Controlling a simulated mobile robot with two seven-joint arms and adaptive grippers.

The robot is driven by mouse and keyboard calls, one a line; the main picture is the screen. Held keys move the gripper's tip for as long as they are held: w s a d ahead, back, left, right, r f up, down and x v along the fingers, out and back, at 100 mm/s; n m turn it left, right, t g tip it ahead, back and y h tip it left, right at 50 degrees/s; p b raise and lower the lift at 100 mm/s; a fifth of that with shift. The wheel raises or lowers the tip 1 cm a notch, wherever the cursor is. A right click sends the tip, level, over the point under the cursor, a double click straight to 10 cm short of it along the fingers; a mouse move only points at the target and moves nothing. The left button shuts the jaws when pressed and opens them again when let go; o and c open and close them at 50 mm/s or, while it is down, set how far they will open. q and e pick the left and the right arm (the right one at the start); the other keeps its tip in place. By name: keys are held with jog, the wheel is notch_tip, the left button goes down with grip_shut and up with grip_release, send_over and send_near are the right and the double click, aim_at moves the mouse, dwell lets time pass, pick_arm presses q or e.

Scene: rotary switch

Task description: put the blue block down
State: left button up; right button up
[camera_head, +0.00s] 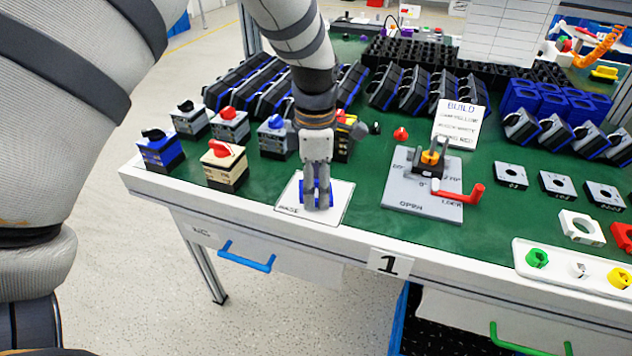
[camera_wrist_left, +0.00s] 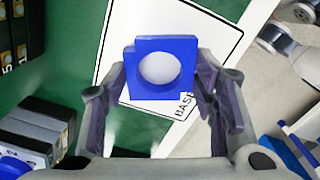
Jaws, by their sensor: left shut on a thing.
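The blue block (camera_wrist_left: 183,85) is a square plate with a large round hole. In the left wrist view it sits between the fingers of my left gripper (camera_wrist_left: 163,98), over a white card marked BASE (camera_wrist_left: 122,48). In the head view my left gripper (camera_head: 316,200) points straight down at the white card (camera_head: 336,208), shut on the blue block (camera_head: 306,190), which is partly hidden by the fingers. Whether the block touches the card I cannot tell. My right gripper is not in view.
A grey fixture plate (camera_head: 396,190) with a red lever (camera_head: 460,194) lies right of the card. Several switch boxes stand to the left, including one with a red knob (camera_head: 224,164). The table's front edge (camera_head: 300,232) is close to the card.

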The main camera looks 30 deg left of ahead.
pick_arm(q)
jog(key=shift+f, duration=0.15)
jog(key=o, duration=1.1)
notch_tip(320, 180, up, 12)
jog(key=shift+r+p, duration=0.2)
jog(key=shift+p, duration=0.15)
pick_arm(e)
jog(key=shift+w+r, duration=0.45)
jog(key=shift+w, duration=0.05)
